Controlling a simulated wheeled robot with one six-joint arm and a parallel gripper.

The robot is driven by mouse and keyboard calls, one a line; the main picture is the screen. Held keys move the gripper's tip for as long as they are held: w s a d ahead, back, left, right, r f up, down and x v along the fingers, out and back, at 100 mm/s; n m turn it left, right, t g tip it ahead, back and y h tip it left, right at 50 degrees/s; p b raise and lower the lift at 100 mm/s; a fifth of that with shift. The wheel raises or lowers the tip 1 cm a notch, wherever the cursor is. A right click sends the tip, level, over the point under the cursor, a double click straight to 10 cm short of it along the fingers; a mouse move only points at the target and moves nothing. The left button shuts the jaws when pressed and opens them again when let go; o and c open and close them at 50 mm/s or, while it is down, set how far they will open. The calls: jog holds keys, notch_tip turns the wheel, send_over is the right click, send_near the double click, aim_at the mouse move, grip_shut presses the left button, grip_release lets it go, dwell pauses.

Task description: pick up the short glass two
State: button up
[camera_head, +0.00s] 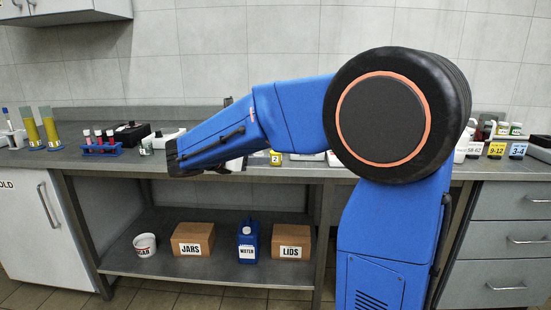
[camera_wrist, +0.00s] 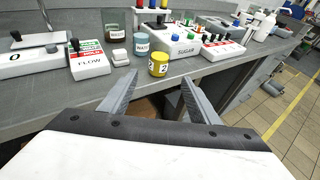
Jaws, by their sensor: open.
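A short yellow glass (camera_wrist: 158,63) with a 2 on its label stands upright near the front edge of the grey bench (camera_wrist: 88,103) in the wrist view. In the head view a small yellow piece marked 2 (camera_head: 275,158), apparently the same glass, shows just under my arm. My gripper (camera_wrist: 160,77) is open and empty, its two fingers spread on the near side of the glass. The glass shows beyond and between the fingertips, and no contact is visible. In the head view my arm hides much of the bench behind it.
A jar labelled WATER (camera_wrist: 141,43) and a dark jar (camera_wrist: 114,26) stand close behind the glass. Boxes labelled JARS (camera_head: 193,239) and LIDS (camera_head: 291,241) sit on the lower shelf.

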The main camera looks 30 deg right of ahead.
aim_at(276, 157)
jog(key=x, duration=1.2)
jog(key=shift+w+d+f, duration=0.2)
jog(key=shift+w+d, duration=0.05)
jog(key=shift+w, duration=0.05)
jog(key=c, duration=1.3)
notch_tip(276, 157, up, 10)
jog(key=shift+r, duration=0.1)
